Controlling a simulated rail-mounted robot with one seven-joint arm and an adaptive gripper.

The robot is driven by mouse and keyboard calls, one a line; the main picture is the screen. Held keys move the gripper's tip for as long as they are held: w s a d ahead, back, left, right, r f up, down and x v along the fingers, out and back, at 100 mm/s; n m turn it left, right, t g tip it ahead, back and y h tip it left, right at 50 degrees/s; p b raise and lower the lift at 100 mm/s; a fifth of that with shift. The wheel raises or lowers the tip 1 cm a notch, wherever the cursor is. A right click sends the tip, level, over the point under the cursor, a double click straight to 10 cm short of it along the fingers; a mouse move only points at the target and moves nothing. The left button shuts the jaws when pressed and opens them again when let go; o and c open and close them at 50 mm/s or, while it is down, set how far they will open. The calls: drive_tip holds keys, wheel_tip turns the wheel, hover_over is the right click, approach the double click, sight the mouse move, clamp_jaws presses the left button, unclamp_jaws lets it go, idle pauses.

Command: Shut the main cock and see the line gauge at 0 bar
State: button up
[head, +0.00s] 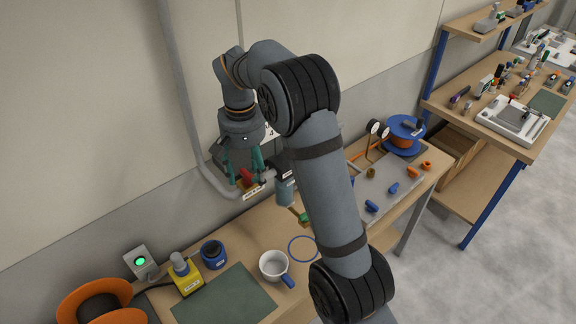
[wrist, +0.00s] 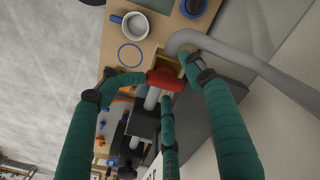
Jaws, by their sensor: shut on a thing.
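The main cock's red handle (head: 247,176) sits on the grey wall pipe above the bench's back edge. In the wrist view the red handle (wrist: 166,79) lies between the green fingers of my gripper (wrist: 167,76) and appears to cross the pipe. My gripper (head: 246,178) points down and is shut on the handle. Two small round gauges (head: 373,127) stand on thin stems farther along the bench. Their needles are too small to read, and I cannot tell whether either is the line gauge.
A wall box shows a green light (head: 140,261). A blue-orange reel (head: 404,133) and loose fittings lie farther right. My arm hides the bench middle.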

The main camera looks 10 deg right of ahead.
sight(245, 172)
drive_tip(key=shift+w+a+r, duration=0.15)
drive_tip(key=shift+w+a, duration=0.05)
drive_tip(key=r+p, duration=0.4)
drive_tip(key=shift+w+a+r, duration=0.15)
drive_tip(key=shift+w+r, duration=0.2)
drive_tip(key=shift+r, duration=0.25)
drive_tip(key=shift+s+d+r, duration=0.25)
drive_tip(key=shift+r, duration=0.4)
drive_tip(key=shift+w+a, duration=0.1)
drive_tip(key=shift+f, duration=0.2)
